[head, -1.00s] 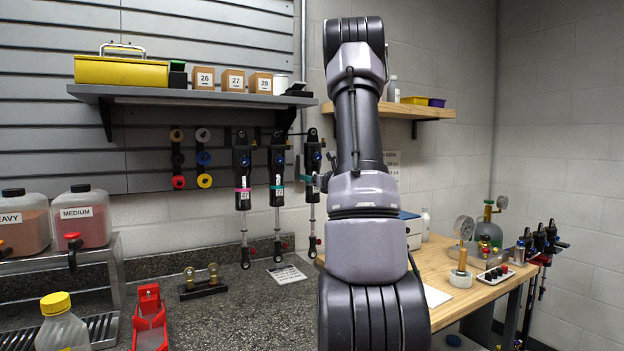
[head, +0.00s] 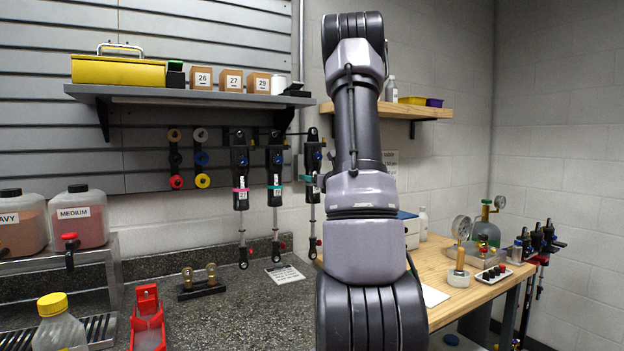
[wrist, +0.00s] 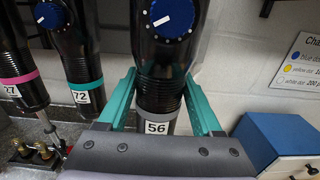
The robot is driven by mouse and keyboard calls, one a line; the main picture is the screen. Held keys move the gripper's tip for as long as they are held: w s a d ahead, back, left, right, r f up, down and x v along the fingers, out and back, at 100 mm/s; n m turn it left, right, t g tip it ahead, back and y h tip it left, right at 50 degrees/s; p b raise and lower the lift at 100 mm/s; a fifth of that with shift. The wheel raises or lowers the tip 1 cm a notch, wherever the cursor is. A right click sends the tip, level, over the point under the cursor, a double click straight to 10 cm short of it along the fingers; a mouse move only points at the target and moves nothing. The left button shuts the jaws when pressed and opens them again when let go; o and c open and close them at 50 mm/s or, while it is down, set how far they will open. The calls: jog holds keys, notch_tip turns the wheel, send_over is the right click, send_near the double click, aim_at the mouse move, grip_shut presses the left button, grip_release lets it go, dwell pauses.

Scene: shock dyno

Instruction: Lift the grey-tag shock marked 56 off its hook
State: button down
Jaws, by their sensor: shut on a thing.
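The grey-tag shock marked 56 (wrist: 157,128) hangs upright in the wrist view, with a black body and a blue dial on top. My gripper (wrist: 160,82) has its teal fingers on both sides of the body, just above the tag, and is shut on it. In the head view the same shock (head: 313,155) is the rightmost of three under the shelf, and my arm partly covers it. Its top is still at the hook, though whether it bears on the hook cannot be told. My gripper is mostly hidden behind my arm there.
A grey shelf (head: 200,97) with boxes is above. A blue-topped case (wrist: 275,140) stands at the right. The stone counter (head: 240,310) lies below.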

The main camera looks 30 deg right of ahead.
jog(key=shift+s+r, duration=0.15)
jog(key=shift+s, duration=0.3)
jog(key=shift+s+a, duration=0.15)
jog(key=shift+s, duration=2.15)
